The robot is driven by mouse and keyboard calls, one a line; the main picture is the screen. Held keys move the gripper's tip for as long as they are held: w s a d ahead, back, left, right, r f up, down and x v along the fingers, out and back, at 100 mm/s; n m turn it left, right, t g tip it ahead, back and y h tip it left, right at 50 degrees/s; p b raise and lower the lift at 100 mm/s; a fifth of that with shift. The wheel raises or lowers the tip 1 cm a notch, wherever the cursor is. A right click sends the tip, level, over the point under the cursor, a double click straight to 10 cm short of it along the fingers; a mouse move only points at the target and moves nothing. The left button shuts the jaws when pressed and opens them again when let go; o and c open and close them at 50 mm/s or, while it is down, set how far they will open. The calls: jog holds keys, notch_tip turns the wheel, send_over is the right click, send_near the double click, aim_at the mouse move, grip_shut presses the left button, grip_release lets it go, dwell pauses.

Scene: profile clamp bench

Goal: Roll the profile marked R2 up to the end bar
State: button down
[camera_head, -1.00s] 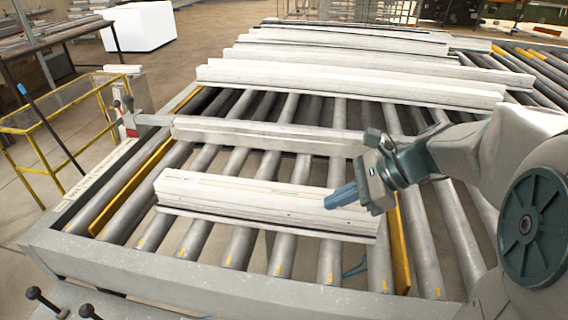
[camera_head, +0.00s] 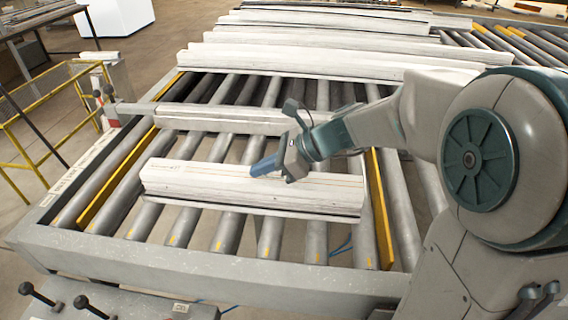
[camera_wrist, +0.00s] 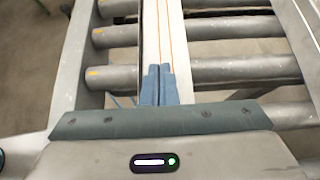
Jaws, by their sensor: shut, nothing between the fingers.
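A pale, long profile (camera_head: 190,180) lies across the rollers nearest me; no R2 mark is readable on it. It also shows in the wrist view (camera_wrist: 163,30) as a white strip with thin orange lines. My gripper (camera_head: 257,169), with blue fingers, is shut and empty. Its tips appear over the middle of this profile; I cannot tell whether they touch it. In the wrist view the closed fingertips (camera_wrist: 159,70) overlap the strip. A pale bar (camera_head: 225,118) crosses the rollers behind the profile. I cannot tell for sure whether it is the end bar.
Several long pale profiles (camera_head: 330,62) lie farther back on the rollers. Yellow side strips (camera_head: 118,183) flank the near rollers. The near frame edge (camera_head: 190,265) and black-knobbed levers (camera_head: 38,295) are in front. A yellow railing (camera_head: 50,100) stands at left.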

jog(key=shift+d+f, duration=0.15)
jog(key=shift+f, duration=0.4)
jog(key=shift+s+d+f, duration=0.1)
jog(key=shift+f, duration=0.05)
